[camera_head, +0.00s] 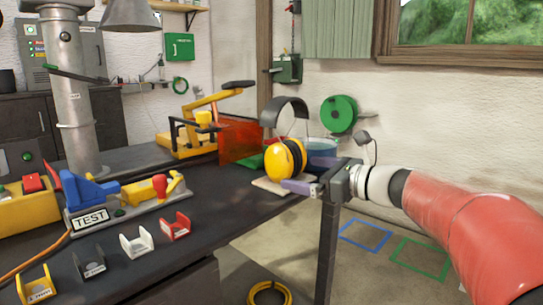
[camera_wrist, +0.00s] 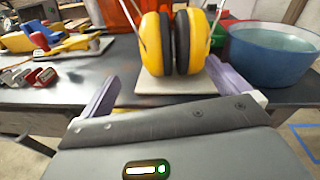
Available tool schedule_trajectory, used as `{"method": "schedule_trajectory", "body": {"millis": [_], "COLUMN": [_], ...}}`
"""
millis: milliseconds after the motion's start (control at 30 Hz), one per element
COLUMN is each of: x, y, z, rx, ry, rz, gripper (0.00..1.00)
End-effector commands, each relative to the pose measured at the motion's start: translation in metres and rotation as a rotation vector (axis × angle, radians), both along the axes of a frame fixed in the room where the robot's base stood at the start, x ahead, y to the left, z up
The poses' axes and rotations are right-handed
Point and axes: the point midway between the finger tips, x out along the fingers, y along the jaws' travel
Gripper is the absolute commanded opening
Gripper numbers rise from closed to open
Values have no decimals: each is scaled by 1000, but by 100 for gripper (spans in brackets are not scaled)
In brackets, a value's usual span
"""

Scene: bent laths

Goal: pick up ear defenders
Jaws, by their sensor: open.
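The ear defenders (camera_head: 285,158) have yellow cups, dark cushions and a dark headband arching up. They rest upright on a pale flat board (camera_head: 270,186) near the right end of the dark bench. In the wrist view the ear defenders (camera_wrist: 154,45) are straight ahead, cups side by side, the top of the band cut off. My gripper (camera_head: 299,187) is open at the bench's right end, close to the cups. In the wrist view my gripper (camera_wrist: 163,72) has its lavender fingers spread left and right, with the cups beyond and between them. Nothing is held.
A blue bowl (camera_wrist: 270,55) stands right of the ear defenders, close to my right finger. An orange-red translucent screen (camera_head: 240,142) stands behind them. A blue and yellow test fixture (camera_head: 120,195) and several small coloured brackets (camera_head: 137,241) occupy the bench's left part.

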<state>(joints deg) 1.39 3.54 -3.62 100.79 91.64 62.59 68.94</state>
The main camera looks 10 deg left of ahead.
Motion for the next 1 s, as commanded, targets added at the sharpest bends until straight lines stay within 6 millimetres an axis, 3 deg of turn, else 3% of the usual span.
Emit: {"method": "schedule_trajectory", "body": {"millis": [100, 233, 700, 1000], "x": [19, 27, 62, 69], "y": [-3, 1, 50, 59], "z": [10, 15, 20, 20], "rx": [115, 155, 152, 151], "ry": [49, 65, 65, 63], "rz": [-19, -24, -22, -25], "gripper": [100, 100, 100, 100]}}
